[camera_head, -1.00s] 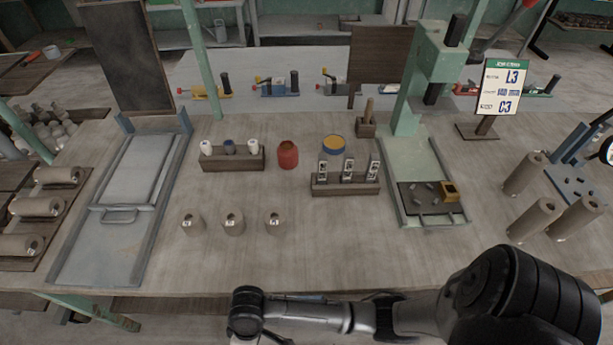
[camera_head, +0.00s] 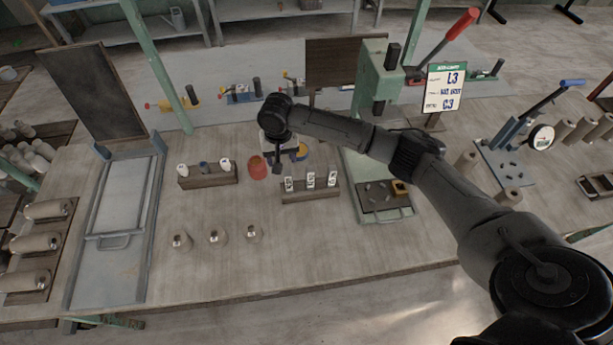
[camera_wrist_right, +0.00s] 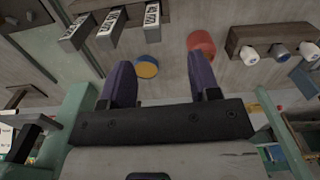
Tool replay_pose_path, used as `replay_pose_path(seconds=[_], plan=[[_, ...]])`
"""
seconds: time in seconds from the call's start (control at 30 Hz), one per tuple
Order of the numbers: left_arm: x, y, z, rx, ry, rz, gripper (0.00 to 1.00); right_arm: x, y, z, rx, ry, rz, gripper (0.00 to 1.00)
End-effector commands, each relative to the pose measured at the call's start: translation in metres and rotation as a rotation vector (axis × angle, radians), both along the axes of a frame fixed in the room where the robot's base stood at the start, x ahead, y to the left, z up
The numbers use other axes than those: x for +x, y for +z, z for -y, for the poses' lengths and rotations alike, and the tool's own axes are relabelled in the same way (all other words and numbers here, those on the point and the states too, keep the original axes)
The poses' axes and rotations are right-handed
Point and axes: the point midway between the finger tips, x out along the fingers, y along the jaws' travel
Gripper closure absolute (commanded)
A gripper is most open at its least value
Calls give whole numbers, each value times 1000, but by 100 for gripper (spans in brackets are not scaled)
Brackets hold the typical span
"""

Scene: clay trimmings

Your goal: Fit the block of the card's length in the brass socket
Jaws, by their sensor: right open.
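The card (camera_head: 445,87) on its stand at the back right shows "L3" and "C3" in large print; its middle line is too small to read surely. The brass socket (camera_head: 400,188) sits on the dark plate of the green press. Three short grey-brown cylinders, a left one (camera_head: 181,241), a middle one (camera_head: 217,237) and a right one (camera_head: 253,234), stand apart on the front of the table; their marks are unreadable. My right gripper (camera_head: 278,168) is open, empty, above the table near the red jar (camera_head: 257,168). Its fingers also show in the right wrist view (camera_wrist_right: 161,80). My left gripper is out of view.
A wooden rack (camera_head: 207,178) holds white- and blue-topped pieces. Another rack (camera_head: 310,194) holds three labelled metal pieces. A blue-and-yellow tin (camera_wrist_right: 147,67) stands near the jar. The green press (camera_head: 372,75) rises behind the socket.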

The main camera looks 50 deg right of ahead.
Motion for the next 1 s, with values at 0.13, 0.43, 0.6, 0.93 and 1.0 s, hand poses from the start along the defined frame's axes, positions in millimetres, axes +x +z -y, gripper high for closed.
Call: replay_pose_path(seconds=[0.13,0.43,0.6,0.93,1.0], plan=[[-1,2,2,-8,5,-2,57,5,2,13,-10,-40,5,44],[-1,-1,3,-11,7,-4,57,5,-48,15,-12,-44,5,44],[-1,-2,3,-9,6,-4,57,5,-67,14,-11,-43,6,44],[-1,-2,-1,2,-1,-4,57,5,-88,14,-12,-43,4,44],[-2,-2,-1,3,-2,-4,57,6,-98,13,-12,-43,5,44]])
